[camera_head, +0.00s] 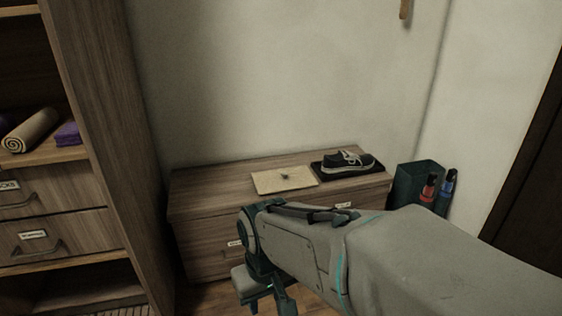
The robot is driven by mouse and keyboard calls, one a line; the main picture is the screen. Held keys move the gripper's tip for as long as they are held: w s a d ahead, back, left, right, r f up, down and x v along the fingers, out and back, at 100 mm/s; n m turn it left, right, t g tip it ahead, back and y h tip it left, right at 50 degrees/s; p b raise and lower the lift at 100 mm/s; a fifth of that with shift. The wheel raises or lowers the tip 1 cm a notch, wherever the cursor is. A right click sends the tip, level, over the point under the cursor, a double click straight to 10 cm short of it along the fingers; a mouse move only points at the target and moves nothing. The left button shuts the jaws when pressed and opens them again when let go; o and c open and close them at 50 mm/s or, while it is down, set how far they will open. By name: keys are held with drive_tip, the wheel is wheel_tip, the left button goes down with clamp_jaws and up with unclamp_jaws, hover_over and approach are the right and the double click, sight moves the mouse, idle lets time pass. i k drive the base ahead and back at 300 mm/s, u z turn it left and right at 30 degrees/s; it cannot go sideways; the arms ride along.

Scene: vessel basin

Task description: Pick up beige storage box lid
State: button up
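The beige storage box lid (284,179) lies flat on top of the low wooden drawer cabinet (215,181), near the middle of its top. It is a thin beige rectangle with a small dark knob or handle at its centre. My arm reaches in from the lower right, in front of the cabinet, and bends down at the lower middle. My gripper's fingers do not show, so their state is hidden. Nothing of my arm touches the lid.
A dark sneaker on a black tray (376,170) stands just right of the lid. A dark bin (404,178) with red and blue bottles is right of the cabinet. A tall wooden shelf (101,130) with a rolled towel stands left. The cabinet top's left part is bare.

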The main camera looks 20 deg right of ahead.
sight(268, 181)
drive_tip(key=z, duration=0.35)
drive_tip(key=i, duration=1.4)
drive_tip(key=u, duration=0.5)
